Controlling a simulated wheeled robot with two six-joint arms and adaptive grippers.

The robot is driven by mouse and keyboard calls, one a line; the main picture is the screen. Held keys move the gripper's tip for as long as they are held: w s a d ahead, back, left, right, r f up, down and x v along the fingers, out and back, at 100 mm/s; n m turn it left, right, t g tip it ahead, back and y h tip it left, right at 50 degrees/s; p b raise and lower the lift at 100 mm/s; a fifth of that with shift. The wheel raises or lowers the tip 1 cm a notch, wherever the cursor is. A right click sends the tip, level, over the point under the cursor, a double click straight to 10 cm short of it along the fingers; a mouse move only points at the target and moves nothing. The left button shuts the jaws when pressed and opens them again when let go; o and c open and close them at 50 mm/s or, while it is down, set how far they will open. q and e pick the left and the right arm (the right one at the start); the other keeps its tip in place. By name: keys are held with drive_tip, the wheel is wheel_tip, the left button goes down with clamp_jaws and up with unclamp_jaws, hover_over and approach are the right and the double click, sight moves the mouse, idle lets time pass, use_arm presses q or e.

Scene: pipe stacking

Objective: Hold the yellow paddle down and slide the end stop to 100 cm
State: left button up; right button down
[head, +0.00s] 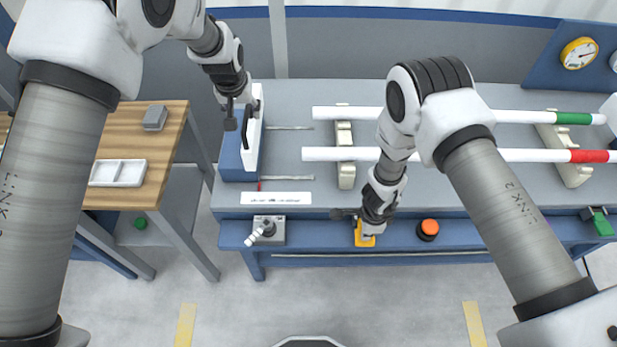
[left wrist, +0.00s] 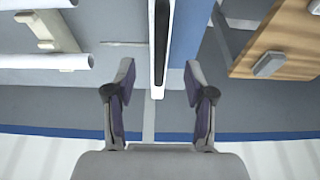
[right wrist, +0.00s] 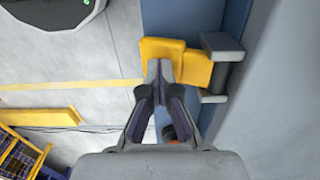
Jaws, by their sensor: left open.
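The yellow paddle (head: 366,241) is on the blue front rail, below my right gripper (head: 365,222). In the right wrist view, my right gripper's fingers (right wrist: 164,72) are together, with their tips over the paddle (right wrist: 197,69); I cannot tell how firmly they touch. The end stop (head: 251,142) is an upright white plate with a dark strip on a blue block at the bench's left. My left gripper (head: 240,112) is at its upper part. In the left wrist view, the open fingers (left wrist: 160,80) are on either side of the end stop (left wrist: 157,60), with gaps.
White pipes with green (head: 573,118) and red (head: 588,156) bands lie across cream supports (head: 345,172). A white label strip (head: 276,198), unreadable here, lies near the front edge. A wooden table (head: 140,188) stands left.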

sight(246, 118)
use_arm(q)
drive_tip(key=shift+f, duration=0.1)
drive_tip(key=shift+x, duration=2)
clamp_jaws()
